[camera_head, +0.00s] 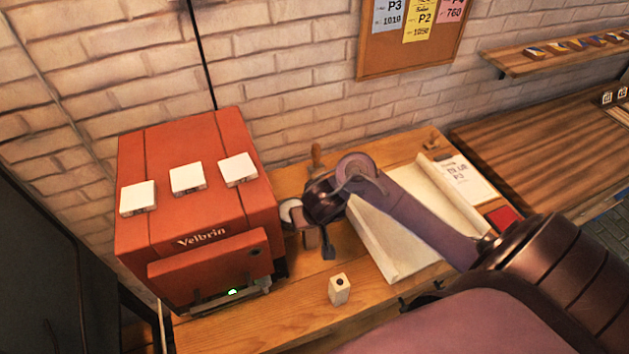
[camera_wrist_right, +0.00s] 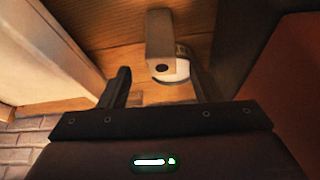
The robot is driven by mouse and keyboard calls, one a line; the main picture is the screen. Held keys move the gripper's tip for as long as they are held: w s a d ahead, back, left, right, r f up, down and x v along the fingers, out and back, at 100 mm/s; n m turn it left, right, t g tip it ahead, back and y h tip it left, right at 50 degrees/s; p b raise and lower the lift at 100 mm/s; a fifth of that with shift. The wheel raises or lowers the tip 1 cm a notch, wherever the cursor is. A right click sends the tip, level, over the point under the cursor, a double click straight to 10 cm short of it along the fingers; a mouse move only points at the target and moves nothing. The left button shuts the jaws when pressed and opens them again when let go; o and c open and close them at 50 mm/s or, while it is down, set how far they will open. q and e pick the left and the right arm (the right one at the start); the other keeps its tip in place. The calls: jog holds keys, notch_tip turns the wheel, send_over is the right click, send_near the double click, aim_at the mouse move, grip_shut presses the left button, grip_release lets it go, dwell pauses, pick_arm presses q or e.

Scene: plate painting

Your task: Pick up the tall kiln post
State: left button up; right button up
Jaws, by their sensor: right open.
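The tall kiln post, a pale block with a dark hole in one end, shows in the right wrist view (camera_wrist_right: 160,35), between and just past my right gripper's fingers. My right gripper (camera_wrist_right: 162,86) is open, with clear gaps beside the post. In the head view the right gripper (camera_head: 312,246) points down beside the kiln, and a brown block partly hidden by it (camera_head: 310,237) appears to be this post. A shorter pale post with a hole in its top (camera_head: 339,291) stands nearer the table's front edge. My left gripper is out of view.
The red kiln (camera_head: 195,215) stands close on the left, with three white blocks on top. A whitish round object (camera_wrist_right: 172,72) sits beside the post. A pale sheet or board (camera_head: 385,255) lies to the right. Bare wood (camera_head: 270,310) shows along the front.

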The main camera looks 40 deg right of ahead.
aim_at(310, 234)
jog(key=b+x, duration=0.4)
jog(key=x, duration=0.2)
jog(key=shift+f, duration=0.45)
jog(key=shift+w+f+b, duration=0.25)
jog(key=shift+f+b, duration=0.15)
jog(key=shift+f, duration=0.05)
jog(key=shift+c, duration=0.6)
jog(key=shift+r, duration=0.1)
jog(key=c, duration=1.1)
jog(key=shift+r, duration=0.1)
